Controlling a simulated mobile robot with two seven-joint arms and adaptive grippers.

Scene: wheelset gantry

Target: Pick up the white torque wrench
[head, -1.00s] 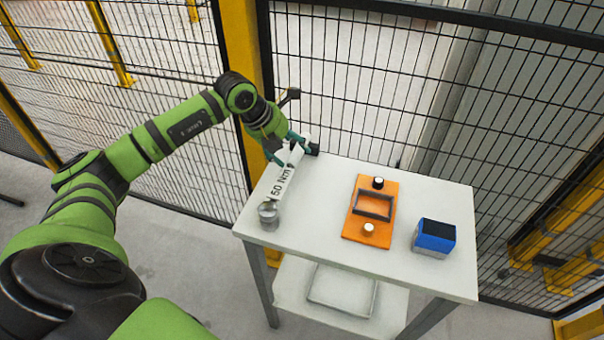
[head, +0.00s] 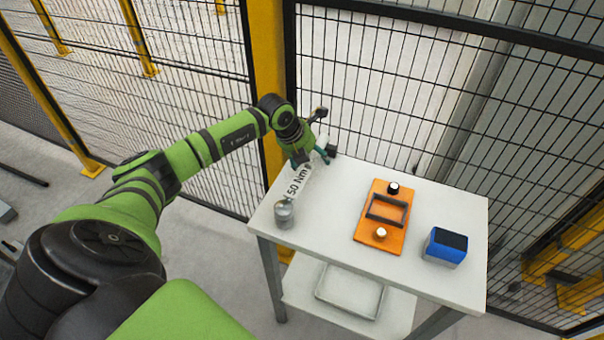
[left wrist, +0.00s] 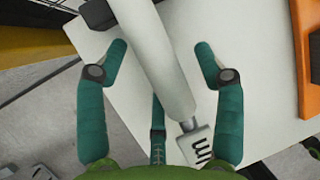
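The white torque wrench (head: 297,184) lies along the left side of the white table, with a "50 Nm" label facing up. In the left wrist view its thick white handle (left wrist: 158,62) runs between my fingers, and a thin grey neck joins it to the labelled part. My left gripper (head: 313,158) is over the far part of the wrench. In the left wrist view the left gripper (left wrist: 161,50) is open, its teal fingertips on either side of the handle with gaps showing. A third teal finger is beside the handle. My right gripper is not in view.
A grey metal cylinder (head: 284,213) stands at the wrench's near end, and a dark block (head: 331,150) at its far end. An orange plate (head: 376,232) with knobs and a blue box (head: 445,246) are to the right on the table (head: 335,225). Mesh fencing stands behind.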

